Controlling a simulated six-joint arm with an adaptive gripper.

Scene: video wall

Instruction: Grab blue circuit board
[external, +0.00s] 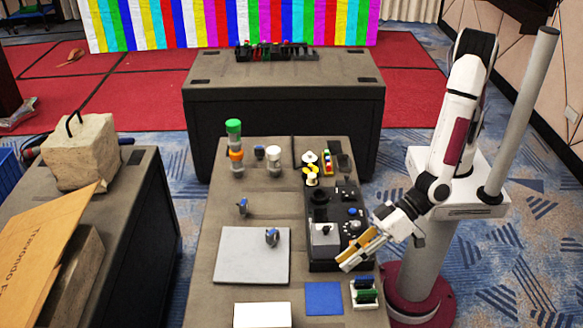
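A flat blue square (323,298) lies on the near part of the work table (215,225); I take it for the blue circuit board, but cannot make out any detail on it. A small rack of green boards (363,292) stands just right of it. My gripper (352,259) reaches in from the right, above the right edge of the table and beyond the blue square, apart from it in the picture. Its tan and white fingers point down to the left. Whether they are open or shut is too small to tell.
A black fixture (318,263) with a grey block stands left of my gripper. A grey plate (240,257) carries a small blue-topped part (271,237). A white box (262,315) lies at the near edge. A green-topped stack (234,140) stands at the far left.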

